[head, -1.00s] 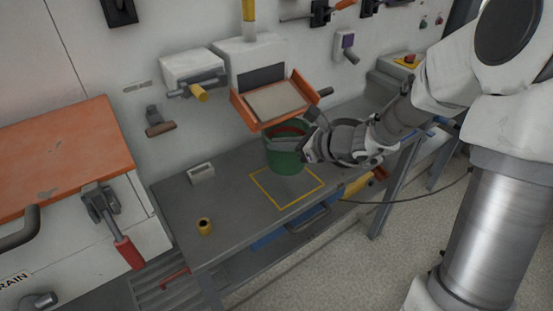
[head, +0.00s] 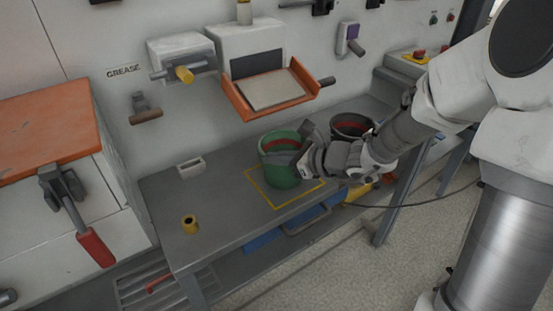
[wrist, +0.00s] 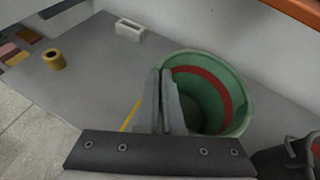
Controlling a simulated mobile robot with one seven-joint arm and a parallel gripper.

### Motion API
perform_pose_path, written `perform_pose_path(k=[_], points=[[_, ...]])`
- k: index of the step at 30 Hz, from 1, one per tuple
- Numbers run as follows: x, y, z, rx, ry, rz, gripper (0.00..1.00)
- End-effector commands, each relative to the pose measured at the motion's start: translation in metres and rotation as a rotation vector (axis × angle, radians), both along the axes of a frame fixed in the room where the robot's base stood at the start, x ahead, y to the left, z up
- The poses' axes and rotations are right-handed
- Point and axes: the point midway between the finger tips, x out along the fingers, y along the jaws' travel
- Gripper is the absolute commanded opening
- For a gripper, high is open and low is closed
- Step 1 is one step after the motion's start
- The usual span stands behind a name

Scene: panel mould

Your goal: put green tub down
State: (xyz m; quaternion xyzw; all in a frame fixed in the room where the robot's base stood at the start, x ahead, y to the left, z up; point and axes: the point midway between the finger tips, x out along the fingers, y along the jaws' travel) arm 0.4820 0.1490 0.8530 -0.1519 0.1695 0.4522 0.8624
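The green tub (head: 277,174) is upright, over the back part of the yellow outlined square (head: 276,207) on the grey bench. I cannot tell whether its base touches the bench top. A reddish band shows inside it, also in the wrist view (wrist: 238,112). My gripper (head: 302,163) is at the tub's right side in the head view. In the wrist view my gripper (wrist: 166,88) has its two fingers close together at the tub's near rim, with the wall pinched between them. The fingers hide part of the rim.
A dark tub (head: 352,122) stands on the bench right of the green one, close behind my wrist. A yellow roll (head: 190,225) and a small pale block (head: 191,167) are on the left. An orange tray (head: 237,101) juts from the wall above.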

Motion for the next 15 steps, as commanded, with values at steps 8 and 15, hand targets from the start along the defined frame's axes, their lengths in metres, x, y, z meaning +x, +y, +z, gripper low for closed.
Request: perform_pose_path(k=[8, 15], points=[[0.0002, 0.0003, -0.0032, 0.000, -0.001, 0.001, 0.00], [0.0000, 0.0001, -0.0022, 0.000, 0.000, 0.001, 0.35]])
